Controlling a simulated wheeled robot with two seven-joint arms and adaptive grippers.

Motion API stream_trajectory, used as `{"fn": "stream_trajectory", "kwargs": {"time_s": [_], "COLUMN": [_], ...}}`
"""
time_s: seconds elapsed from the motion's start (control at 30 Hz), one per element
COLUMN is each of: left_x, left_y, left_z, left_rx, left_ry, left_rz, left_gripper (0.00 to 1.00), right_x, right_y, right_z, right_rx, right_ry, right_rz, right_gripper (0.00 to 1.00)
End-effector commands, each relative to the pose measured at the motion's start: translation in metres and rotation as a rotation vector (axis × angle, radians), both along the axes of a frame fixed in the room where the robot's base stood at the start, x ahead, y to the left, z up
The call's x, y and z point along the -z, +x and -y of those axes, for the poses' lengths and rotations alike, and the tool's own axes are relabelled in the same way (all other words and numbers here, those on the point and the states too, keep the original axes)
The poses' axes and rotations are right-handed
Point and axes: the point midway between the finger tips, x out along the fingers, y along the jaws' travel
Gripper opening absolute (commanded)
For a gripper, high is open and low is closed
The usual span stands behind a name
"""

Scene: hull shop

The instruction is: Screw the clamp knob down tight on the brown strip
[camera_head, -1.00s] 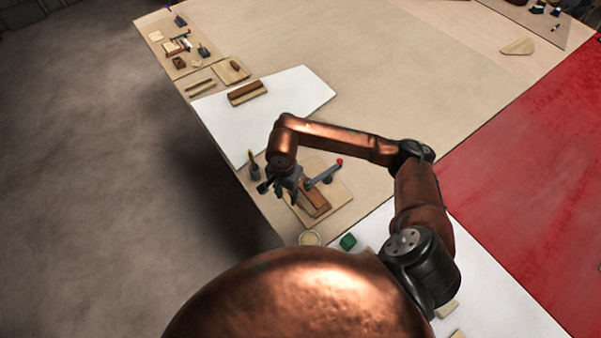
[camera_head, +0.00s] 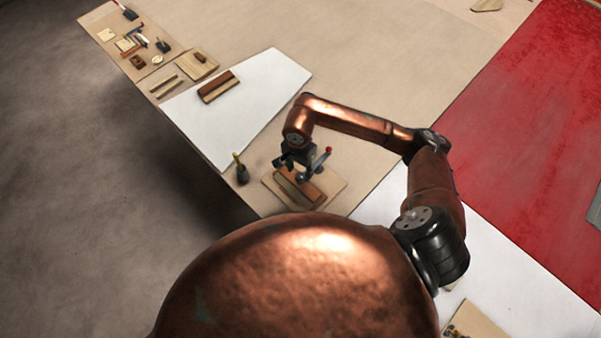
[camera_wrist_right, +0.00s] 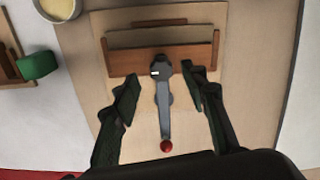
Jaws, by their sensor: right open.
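The clamp (camera_head: 318,163) stands on a pale wooden board (camera_head: 334,184), its grey arm ending in a red ball. In the right wrist view its grey arm (camera_wrist_right: 163,112) runs from the red ball to a dark round knob (camera_wrist_right: 161,70) over the brown strip (camera_wrist_right: 125,62). The brown strip also shows in the head view (camera_head: 300,190). My right gripper (camera_wrist_right: 160,76) is open, with one finger on each side of the knob and a gap to each. Its height above the knob is hard to judge. It hides part of the clamp in the head view (camera_head: 292,160). My left gripper is not in view.
A dark pot with a brush (camera_head: 241,172) stands left of the board near the table edge. A white panel (camera_head: 240,115) bears a brown block (camera_head: 219,87). A green block (camera_wrist_right: 38,64) and a pale round tub (camera_wrist_right: 60,8) lie beside the board.

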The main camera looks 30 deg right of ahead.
Motion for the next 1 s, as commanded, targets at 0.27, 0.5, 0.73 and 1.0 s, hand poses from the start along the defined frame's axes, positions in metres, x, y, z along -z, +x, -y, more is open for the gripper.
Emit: {"fn": "stream_trajectory", "kwargs": {"time_s": [0.27,0.5,0.73,1.0], "left_x": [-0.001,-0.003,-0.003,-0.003], "left_y": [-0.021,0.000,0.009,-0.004], "left_z": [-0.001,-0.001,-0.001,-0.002], "left_rx": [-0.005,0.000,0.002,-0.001], "left_ry": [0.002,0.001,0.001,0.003], "left_rz": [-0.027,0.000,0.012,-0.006], "left_gripper": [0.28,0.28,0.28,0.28], "right_x": [0.032,0.036,0.035,0.035], "right_y": [-0.001,0.000,-0.001,-0.001], "right_z": [0.001,0.001,0.002,0.002], "right_rx": [0.004,0.004,0.004,0.004], "right_ry": [0.002,0.001,0.001,0.001], "right_rz": [-0.001,0.001,0.001,0.001], "right_gripper": [0.40,0.40,0.30,0.12]}}
